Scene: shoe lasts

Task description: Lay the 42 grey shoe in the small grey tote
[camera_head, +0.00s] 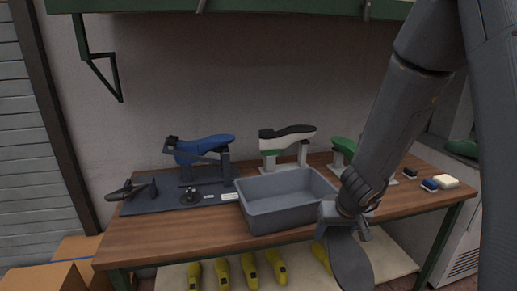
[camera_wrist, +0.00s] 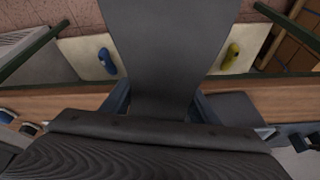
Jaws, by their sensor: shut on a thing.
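The grey shoe (camera_head: 350,262) hangs sole-like and flat from my gripper (camera_head: 345,218), in front of the table's front edge. In the wrist view the grey shoe (camera_wrist: 165,45) runs up the middle of the picture between the two fingers, which are shut on it. No size mark can be read on it. The small grey tote (camera_head: 290,217) stands on the table just left of my gripper, open at the top. Its visible inside looks empty. The shoe is outside the tote, to the right of and lower than its rim.
Small brushes or blocks (camera_head: 446,181) lie at right. Several yellow lasts (camera_head: 222,271) lie below.

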